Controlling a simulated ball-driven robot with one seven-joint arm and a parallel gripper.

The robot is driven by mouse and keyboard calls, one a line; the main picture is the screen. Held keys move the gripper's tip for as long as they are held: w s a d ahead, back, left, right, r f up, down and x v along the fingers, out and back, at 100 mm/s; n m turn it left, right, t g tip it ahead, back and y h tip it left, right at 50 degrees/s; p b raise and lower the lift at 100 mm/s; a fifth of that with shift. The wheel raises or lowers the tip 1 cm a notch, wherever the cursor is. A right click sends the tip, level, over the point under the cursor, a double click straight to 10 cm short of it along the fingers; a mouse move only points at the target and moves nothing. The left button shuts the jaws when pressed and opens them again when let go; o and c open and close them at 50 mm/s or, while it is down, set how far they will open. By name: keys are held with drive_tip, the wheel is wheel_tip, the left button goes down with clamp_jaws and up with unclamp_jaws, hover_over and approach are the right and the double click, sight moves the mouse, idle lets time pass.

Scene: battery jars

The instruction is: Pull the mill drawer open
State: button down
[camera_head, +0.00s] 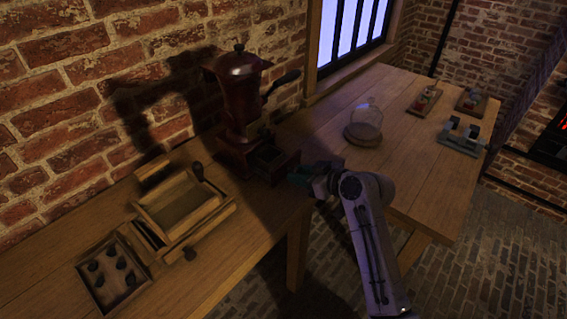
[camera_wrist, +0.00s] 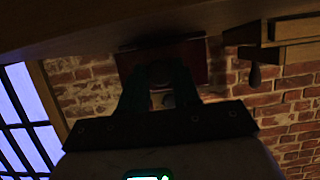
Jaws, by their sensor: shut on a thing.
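The dark red mill (camera_head: 240,95) with a crank handle stands on the wooden bench against the brick wall. Its drawer (camera_head: 272,158) sticks out of the base toward the right, and its dark inside shows from above. My gripper (camera_head: 299,175) is at the outer end of the drawer. In the wrist view the two dark fingers (camera_wrist: 160,92) are closed around a small dark round knob at the reddish mill front (camera_wrist: 196,62). The knob is mostly hidden between the fingers.
A wooden box (camera_head: 183,205) and a tray of dark knobs (camera_head: 112,274) are left on the bench. A glass dome (camera_head: 366,122) stands right of the mill. Small boards (camera_head: 424,101) and a grey stand (camera_head: 461,133) are farther right. The bench front is clear.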

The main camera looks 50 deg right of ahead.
drive_tip(key=s, duration=0.3)
drive_tip(key=shift+w, duration=0.1)
drive_tip(key=c, duration=0.8)
unclamp_jaws()
drive_tip(key=b+v, duration=0.1)
drive_tip(key=v, duration=0.9)
drive_tip(key=shift+s+r+b, duration=0.25)
drive_tip(key=shift+s+b, duration=0.1)
